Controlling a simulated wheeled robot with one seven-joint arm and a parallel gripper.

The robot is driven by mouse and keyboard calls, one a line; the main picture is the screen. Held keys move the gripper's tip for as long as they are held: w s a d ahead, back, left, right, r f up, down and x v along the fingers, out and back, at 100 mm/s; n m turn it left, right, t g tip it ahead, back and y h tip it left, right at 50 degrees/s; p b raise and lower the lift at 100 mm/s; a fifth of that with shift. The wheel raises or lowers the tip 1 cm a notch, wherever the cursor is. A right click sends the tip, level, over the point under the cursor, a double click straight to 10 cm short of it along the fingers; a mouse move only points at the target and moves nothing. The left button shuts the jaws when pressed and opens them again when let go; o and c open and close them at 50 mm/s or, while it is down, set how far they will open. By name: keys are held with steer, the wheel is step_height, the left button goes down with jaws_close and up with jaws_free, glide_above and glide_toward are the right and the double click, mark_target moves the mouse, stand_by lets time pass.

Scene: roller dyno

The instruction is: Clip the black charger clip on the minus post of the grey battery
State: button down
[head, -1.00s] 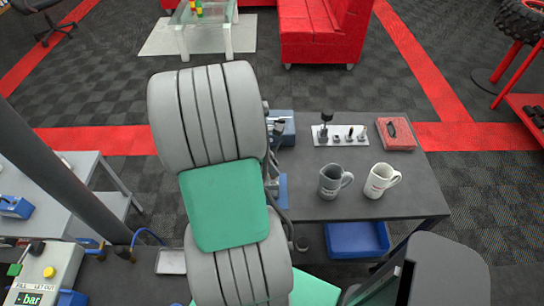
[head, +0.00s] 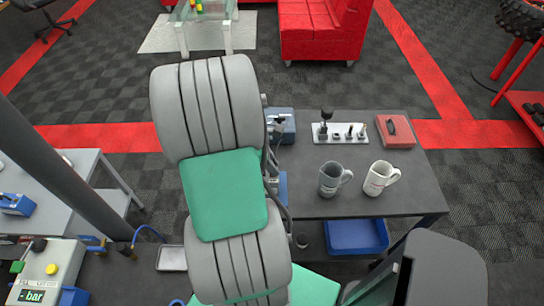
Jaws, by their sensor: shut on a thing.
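My grey and green arm covers the middle of the head view and hides the left part of the dark workbench (head: 400,200). My gripper is hidden behind it. I cannot make out the black charger clip, the grey battery or its minus post. A blue box (head: 287,131) with a dark part on top shows just right of my arm, at the back of the bench; I cannot tell if it is the charger. A dark cable (head: 285,207) curves down along the arm's right side, beside a small blue patch (head: 283,186).
A grey mug (head: 330,181) and a white mug (head: 377,180) stand on the bench. A blue bin (head: 356,236) is below. A dark pole (head: 65,185) rises at left.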

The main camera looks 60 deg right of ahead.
steer(key=shift+f+p, duration=0.1)
steer(key=shift+p, duration=0.25)
stand_by(0.4)
steer(key=c, duration=1.2)
jaws_free()
steer(key=v, duration=0.8)
steer(key=shift+w+d+b, duration=0.1)
steer(key=shift+b, duration=0.2)
